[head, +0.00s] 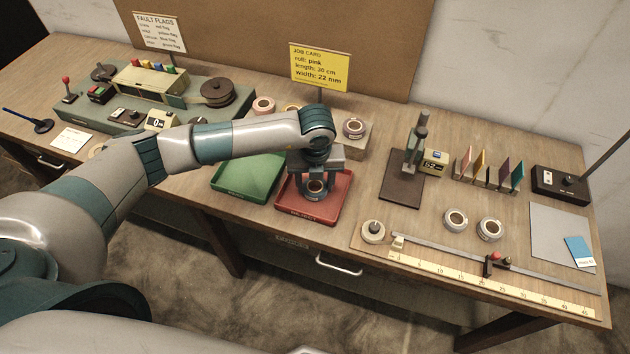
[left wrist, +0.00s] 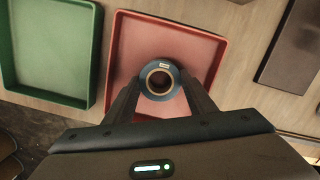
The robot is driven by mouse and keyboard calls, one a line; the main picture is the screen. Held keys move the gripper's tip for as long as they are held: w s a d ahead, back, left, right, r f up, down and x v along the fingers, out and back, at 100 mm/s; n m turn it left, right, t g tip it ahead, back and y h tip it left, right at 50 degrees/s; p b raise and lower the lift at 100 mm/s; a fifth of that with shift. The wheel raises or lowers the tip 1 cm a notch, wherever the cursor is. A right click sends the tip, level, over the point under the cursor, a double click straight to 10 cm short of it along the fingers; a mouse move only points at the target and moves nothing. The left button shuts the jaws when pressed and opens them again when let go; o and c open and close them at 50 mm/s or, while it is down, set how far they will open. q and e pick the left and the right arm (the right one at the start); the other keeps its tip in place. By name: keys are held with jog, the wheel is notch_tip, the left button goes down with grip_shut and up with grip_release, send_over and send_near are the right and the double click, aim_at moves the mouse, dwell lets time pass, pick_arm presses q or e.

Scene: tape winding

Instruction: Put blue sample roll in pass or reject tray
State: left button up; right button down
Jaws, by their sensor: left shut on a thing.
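The blue sample roll (left wrist: 159,80) is between the fingers of my left gripper (left wrist: 160,100), which is shut on it. In the left wrist view the roll shows over the red tray (left wrist: 205,45); I cannot tell whether it touches the tray's floor. In the head view my left gripper (head: 315,188) points down over the red tray (head: 340,205), and the roll there is mostly hidden by it. The green tray (head: 228,183) lies just left of the red tray and looks empty; it also shows in the left wrist view (left wrist: 48,45). My right gripper is not in view.
A yellow job card (head: 319,67) stands behind the trays. Several other rolls, such as one on a block (head: 353,128), are near it. A dark-based stand (head: 402,190) is right of the red tray. A winding machine (head: 145,95) is at the left, and a long ruler (head: 480,280) at the front right.

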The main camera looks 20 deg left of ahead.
pick_arm(q)
jog(key=shift+f, duration=0.15)
jog(key=o, duration=1.1)
jog(key=shift+r, duration=0.7)
jog(key=shift+s+d+r+b, duration=0.1)
jog(key=shift+s+r+b, duration=0.3)
jog(key=shift+r, duration=1.4)
jog(key=shift+s+d+r+b, duration=0.1)
jog(key=shift+r+b, duration=0.6)
jog(key=shift+r, duration=1.15)
jog(key=shift+s+d+r+b, duration=0.15)
jog(key=shift+r+b, duration=0.4)
jog(key=shift+r, duration=1.25)
jog(key=shift+a, duration=0.1)
